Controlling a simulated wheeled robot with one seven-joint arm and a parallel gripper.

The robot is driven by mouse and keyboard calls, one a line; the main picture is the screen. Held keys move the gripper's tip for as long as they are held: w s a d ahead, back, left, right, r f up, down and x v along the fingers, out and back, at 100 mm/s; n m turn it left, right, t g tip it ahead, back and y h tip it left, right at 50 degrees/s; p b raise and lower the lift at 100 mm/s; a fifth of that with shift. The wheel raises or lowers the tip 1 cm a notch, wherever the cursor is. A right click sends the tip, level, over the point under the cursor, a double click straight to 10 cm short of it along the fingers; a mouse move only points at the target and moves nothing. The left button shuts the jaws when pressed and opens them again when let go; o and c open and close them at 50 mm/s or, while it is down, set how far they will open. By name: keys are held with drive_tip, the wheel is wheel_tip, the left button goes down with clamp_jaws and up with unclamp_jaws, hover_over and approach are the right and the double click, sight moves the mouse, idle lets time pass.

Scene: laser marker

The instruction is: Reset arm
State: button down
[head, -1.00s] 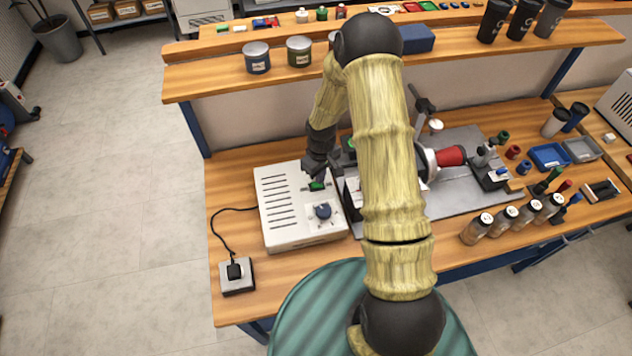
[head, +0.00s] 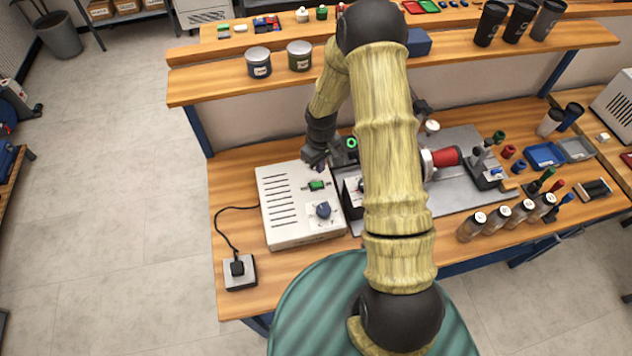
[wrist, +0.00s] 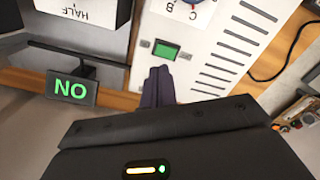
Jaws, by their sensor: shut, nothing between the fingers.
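My arm, in yellowish ribbed links with black joints, stands across the middle of the head view. My gripper (head: 318,165) is above the back part of the white control box (head: 280,229), and its small dark fingers are shut and empty. In the wrist view the closed fingers (wrist: 158,88) point toward the box's green rocker switch (wrist: 166,50) and look apart from it. The green switch also shows in the head view (head: 317,185), just in front of the gripper.
The marking machine (head: 465,185) with a red cylinder (head: 446,156) stands right of the box, partly behind my arm. Several bottles stand at the right. A shelf (head: 215,90) runs above the bench.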

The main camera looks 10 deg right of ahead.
idle(0.4)
drive_tip(key=s+r+m+t+b, duration=0.2)
drive_tip(key=s+r+m, duration=0.4)
drive_tip(key=s+r, duration=1.1)
wheel_tip(320, 180, up, 3)
drive_tip(key=shift+s+r+t, duration=0.15)
drive_tip(key=shift+t, duration=0.15)
idle(0.3)
